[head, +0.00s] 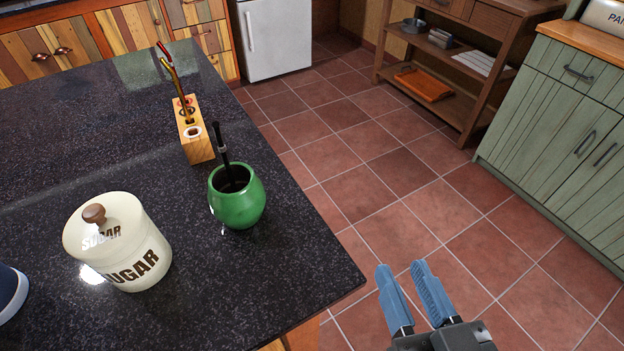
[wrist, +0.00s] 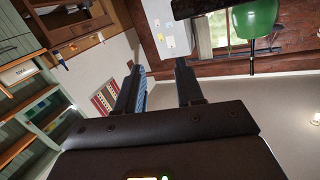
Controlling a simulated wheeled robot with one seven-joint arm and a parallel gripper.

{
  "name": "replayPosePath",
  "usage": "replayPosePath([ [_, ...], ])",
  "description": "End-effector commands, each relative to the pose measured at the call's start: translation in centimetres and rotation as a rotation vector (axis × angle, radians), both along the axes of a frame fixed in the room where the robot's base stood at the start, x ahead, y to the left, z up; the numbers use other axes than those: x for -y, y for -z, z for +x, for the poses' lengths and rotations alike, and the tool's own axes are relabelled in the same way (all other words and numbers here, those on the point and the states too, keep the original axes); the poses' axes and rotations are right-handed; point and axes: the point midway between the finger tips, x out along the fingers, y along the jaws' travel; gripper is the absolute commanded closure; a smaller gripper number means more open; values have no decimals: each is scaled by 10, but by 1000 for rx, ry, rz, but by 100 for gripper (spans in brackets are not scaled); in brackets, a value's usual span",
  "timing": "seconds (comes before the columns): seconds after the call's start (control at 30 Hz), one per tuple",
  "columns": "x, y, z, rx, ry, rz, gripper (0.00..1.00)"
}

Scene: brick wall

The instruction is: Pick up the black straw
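The black straw (head: 220,140) stands in the green round cup (head: 238,208) on the dark countertop, leaning to the left, with its upper part above the rim. A light band circles it just above the rim; its lower end is hidden in the cup. My gripper (head: 402,268) is to the right of the counter, over the floor, well apart from the cup and straw. Its two blue fingers are apart with nothing between them. The wrist view is upside down and shows the green cup (wrist: 257,18) at top right, off to the side of my gripper (wrist: 158,68).
A cream sugar jar (head: 118,245) with a wooden knob is left of the cup. A wooden holder (head: 197,146) with other straws stands behind it. The dark counter (head: 290,275) ends right of the cup. Tiled floor is open between it and the green cabinet (head: 560,130).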

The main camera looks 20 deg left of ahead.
Motion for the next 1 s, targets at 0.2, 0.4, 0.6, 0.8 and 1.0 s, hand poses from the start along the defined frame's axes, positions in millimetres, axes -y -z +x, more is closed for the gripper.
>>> replayPosePath([
  [0.2,-92,-34,30,76,-233,17,63],
  [0.4,-157,-70,30,139,-410,5,63],
  [0.6,-187,-91,25,172,-496,-7,63],
  [0.8,-204,-95,32,176,-509,-9,63],
  [1.0,-221,-95,42,175,-507,-8,63],
])
